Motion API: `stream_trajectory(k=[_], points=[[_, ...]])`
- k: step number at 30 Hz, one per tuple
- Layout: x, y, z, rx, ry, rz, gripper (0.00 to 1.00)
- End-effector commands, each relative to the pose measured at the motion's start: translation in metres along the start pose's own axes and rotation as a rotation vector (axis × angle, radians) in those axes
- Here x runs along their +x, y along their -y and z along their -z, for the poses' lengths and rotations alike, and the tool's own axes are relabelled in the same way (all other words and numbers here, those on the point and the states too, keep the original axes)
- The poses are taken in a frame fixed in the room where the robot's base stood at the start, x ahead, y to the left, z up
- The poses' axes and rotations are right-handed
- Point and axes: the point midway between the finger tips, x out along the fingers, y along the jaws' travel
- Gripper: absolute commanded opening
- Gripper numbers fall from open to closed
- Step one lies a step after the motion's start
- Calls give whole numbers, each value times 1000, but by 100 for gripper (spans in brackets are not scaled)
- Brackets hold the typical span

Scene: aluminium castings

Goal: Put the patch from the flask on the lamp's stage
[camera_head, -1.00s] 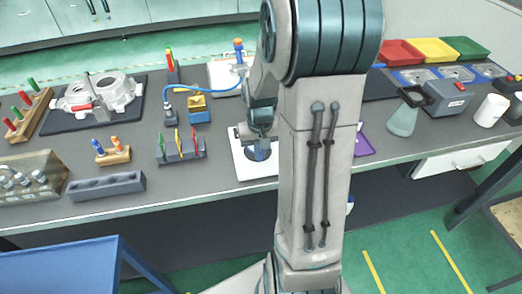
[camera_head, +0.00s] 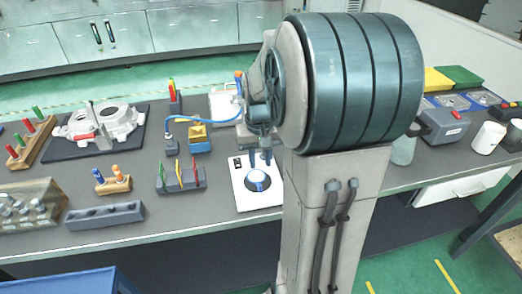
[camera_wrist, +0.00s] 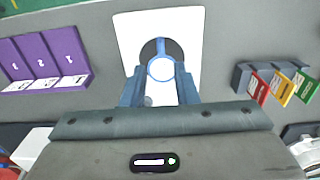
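A white plate (camera_head: 246,200) with a dark round window lies on the bench; I take it for the lamp's stage. The patch, apparently a blue ring with a pale centre and short tab (camera_head: 257,180), lies over that window. In the wrist view the ring (camera_wrist: 161,68) shows between and beyond my fingertips, with its tab pointing up the picture. My gripper (camera_head: 260,158) is open above the plate, its fingers on either side of the ring and seemingly clear of it. The greenish flask (camera_head: 403,152) stands at the right, partly hidden by my arm.
A dark holder with coloured cards (camera_head: 180,179) stands left of the plate. A purple numbered rack (camera_wrist: 47,66) is on the plate's other side. A grey box (camera_head: 442,125) and white cups stand far right.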

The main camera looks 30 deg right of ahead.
Motion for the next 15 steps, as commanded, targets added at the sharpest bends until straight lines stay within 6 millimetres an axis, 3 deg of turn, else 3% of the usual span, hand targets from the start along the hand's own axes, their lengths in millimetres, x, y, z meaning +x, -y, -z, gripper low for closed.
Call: stream_trajectory(k=[3, 8, 11, 15], points=[[-16, 0, 1, 0, -2, 0, 27], [-28, 3, -3, -8, -7, -2, 27], [-34, 15, -16, -34, -28, -6, 27], [-45, 41, -52, -101, -91, -10, 27]])
